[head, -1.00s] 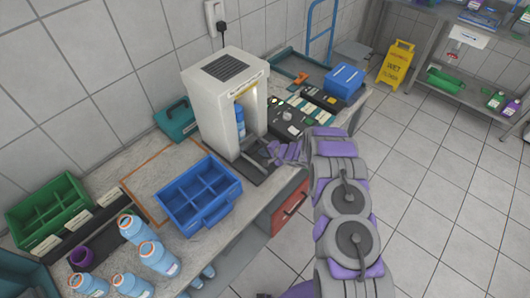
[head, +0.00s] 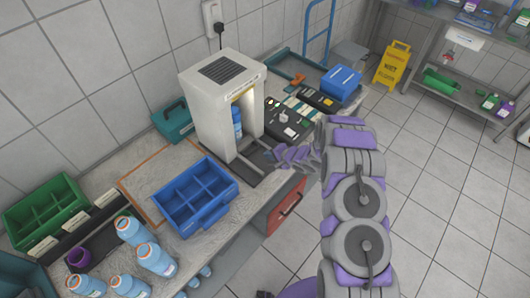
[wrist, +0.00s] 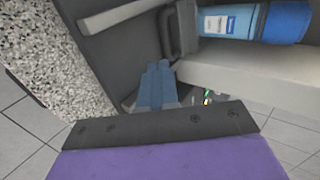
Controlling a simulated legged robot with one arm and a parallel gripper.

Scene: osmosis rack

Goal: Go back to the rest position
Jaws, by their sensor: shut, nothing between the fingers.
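My gripper (head: 281,154) is shut and empty in front of the white machine (head: 212,100), just right of its opening. In the wrist view its closed fingertips (wrist: 158,68) point toward the machine's dark base, with nothing between them. A blue bottle (head: 237,122) stands inside the machine. It also shows in the wrist view (wrist: 228,22), with a white label, apart from the fingers. My arm extends from the lower right, beyond the counter's front edge.
A blue divided crate (head: 226,203) stands left of the machine. Several bottles (head: 155,258) and a green crate (head: 48,210) are at lower left. Black control panels (head: 287,118) and a blue box (head: 341,82) lie right. Tiled floor on the right is open, with a yellow sign (head: 393,67).

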